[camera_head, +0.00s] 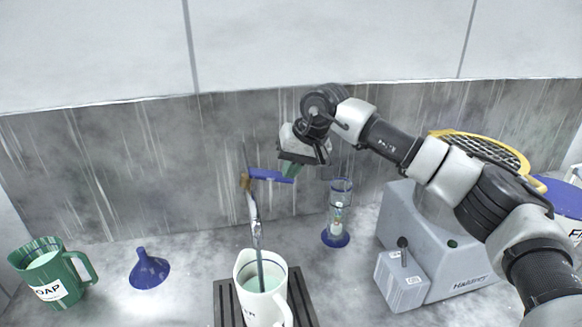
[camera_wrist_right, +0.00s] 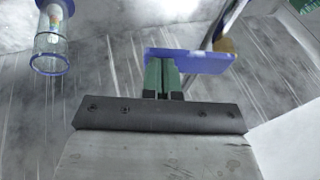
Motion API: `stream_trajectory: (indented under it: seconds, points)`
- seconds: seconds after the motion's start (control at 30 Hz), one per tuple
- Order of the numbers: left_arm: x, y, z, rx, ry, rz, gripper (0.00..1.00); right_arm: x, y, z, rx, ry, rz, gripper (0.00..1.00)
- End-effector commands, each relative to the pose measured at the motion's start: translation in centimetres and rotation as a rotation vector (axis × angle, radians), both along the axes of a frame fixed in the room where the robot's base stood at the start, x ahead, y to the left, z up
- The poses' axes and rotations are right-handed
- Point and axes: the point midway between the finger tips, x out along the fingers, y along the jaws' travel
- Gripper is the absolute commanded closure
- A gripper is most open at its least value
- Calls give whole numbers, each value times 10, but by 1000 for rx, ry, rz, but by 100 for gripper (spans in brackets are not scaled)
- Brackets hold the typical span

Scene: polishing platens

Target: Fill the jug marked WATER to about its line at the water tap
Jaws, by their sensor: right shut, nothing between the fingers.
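The white jug (camera_head: 246,291) stands upright under the tap, its label partly showing as "ER". Inside it is a pale green surface; a blue line shows near the rim. The water tap (camera_head: 252,208) comes from the wall with its spout pointing down, and a narrow grey-blue stream runs from it into the jug. The tap's blue lever (camera_head: 268,175) points right. My right gripper (camera_head: 291,169) is shut and empty, its green fingertips at the lever's right end. In the wrist view, the fingertips (camera_wrist_right: 162,72) overlap the lever (camera_wrist_right: 205,62); contact is unclear. My left gripper is out of view.
The jug stands on a dark slatted drain (camera_head: 226,305). A green SOAP jug (camera_head: 67,282) and a blue funnel (camera_head: 149,270) are at left. A clear cylinder with a blue base (camera_head: 336,238) stands right of the tap, and a grey machine (camera_head: 440,268) further right.

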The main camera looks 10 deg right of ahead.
Motion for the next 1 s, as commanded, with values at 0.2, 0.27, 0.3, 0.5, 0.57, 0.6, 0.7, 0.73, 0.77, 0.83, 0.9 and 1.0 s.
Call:
stream_trajectory:
  seconds: [0.2, 0.27, 0.3, 0.5, 0.57, 0.6, 0.7, 0.73, 0.77, 0.83, 0.9, 1.0]
  points:
    - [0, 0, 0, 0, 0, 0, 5, 0, 0, -1, 0, 1, 0, 100]
    - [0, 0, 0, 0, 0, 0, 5, 0, 0, 0, 0, 1, 0, 100]
    - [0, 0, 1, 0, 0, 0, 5, 0, 0, 0, 0, 1, 0, 100]
    - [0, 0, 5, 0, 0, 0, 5, 0, 0, 8, 0, 0, 0, 100]
    - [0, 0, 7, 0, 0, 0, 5, 0, 0, 11, 0, 0, 0, 100]
    - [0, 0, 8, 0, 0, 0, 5, 0, 0, 13, 0, 0, 0, 100]
    - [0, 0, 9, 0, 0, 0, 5, 0, 0, 16, 0, 1, 0, 100]
    - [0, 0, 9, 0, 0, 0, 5, 0, 0, 16, 0, 1, 0, 100]
    - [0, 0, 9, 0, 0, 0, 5, 0, 0, 16, 0, 1, 0, 100]
    - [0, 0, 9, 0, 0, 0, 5, 0, 0, 16, 0, 1, 0, 100]
    - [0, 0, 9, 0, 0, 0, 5, 0, 0, 16, 0, 1, 0, 100]
    - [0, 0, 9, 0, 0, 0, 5, 0, 0, 16, 1, 1, 2, 100]
